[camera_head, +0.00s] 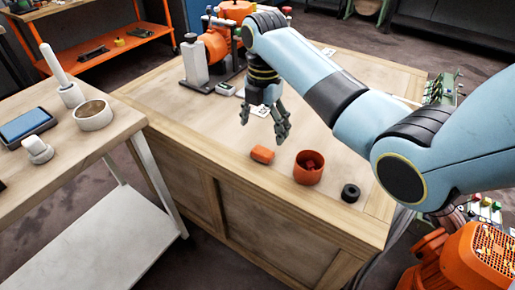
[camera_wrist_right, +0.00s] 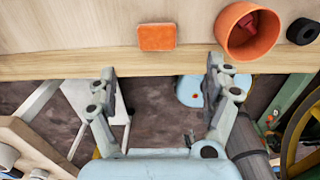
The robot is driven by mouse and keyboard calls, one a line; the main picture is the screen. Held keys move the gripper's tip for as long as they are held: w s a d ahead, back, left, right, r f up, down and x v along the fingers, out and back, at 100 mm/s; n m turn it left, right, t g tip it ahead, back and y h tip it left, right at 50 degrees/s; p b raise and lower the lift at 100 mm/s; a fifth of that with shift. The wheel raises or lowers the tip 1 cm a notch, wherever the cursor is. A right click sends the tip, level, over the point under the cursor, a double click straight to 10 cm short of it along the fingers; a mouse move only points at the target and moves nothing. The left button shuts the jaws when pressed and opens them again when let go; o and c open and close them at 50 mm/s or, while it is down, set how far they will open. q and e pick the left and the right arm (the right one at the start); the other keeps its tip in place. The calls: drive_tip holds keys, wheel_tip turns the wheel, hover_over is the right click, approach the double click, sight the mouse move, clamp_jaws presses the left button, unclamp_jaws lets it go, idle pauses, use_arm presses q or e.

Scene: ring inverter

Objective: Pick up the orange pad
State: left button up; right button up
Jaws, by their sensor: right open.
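The orange pad (camera_head: 262,155) lies on the wooden workbench (camera_head: 222,130), near its front edge. In the right wrist view the orange pad (camera_wrist_right: 156,37) is a small rounded block, ahead of the fingers and nearer the left one. My right gripper (camera_head: 266,122) hangs over the bench, above and apart from the pad. In its wrist view the right gripper (camera_wrist_right: 159,88) is open, with nothing between its fingers. My left gripper is in neither view.
An orange cup (camera_head: 308,168) with a red piece inside stands right of the pad. A black ring (camera_head: 350,193) lies beyond it. An orange machine (camera_head: 214,45) stands at the back.

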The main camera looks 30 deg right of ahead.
sight(261, 152)
wheel_tip(261, 152, down, 3)
drive_tip(key=shift+w+f, duration=0.1)
drive_tip(key=shift+f+b, duration=0.3)
wheel_tip(261, 152, down, 4)
drive_tip(key=shift+w+f+b, duration=0.15)
drive_tip(key=shift+f+b, duration=0.1)
drive_tip(key=shift+b, duration=0.3)
drive_tip(key=shift+f, duration=0.3)
drive_tip(key=shift+c, duration=1.2)
drive_tip(key=c, duration=0.9)
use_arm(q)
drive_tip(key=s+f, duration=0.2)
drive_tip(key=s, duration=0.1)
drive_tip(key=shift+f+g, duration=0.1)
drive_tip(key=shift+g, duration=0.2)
